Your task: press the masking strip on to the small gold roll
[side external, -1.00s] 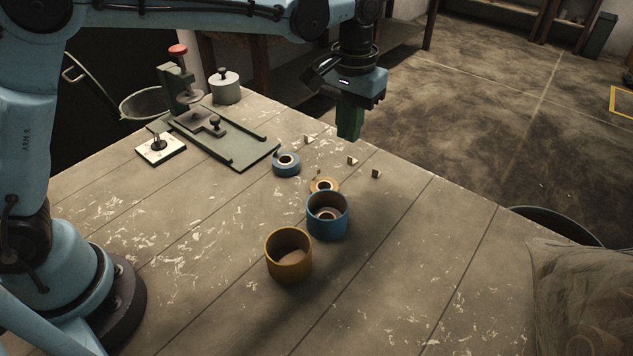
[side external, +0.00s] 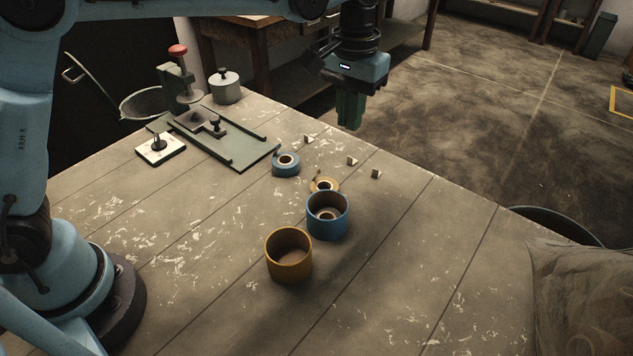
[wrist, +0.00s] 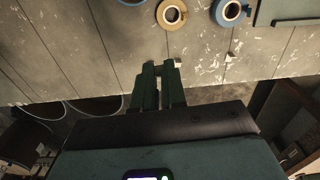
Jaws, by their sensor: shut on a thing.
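The small gold roll (side external: 324,185) lies flat on the table, close behind a blue cup. It also shows in the wrist view (wrist: 171,14). My gripper (side external: 350,127) hangs in the air above the table's far edge, with its green fingers pointing down, apart from the roll. In the wrist view the fingers (wrist: 158,68) are close together; what they grip is hidden between them. Small pale pieces, possibly masking strips, stand on the table in a row: one by the blue roll (side external: 308,139), one in the middle (side external: 351,160), one at the right (side external: 376,173).
A blue roll (side external: 286,163) lies left of the gold roll. A blue cup (side external: 327,222) and a gold cup (side external: 289,262) stand in front. A green fixture (side external: 245,152) with a red knob stands at the back left.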

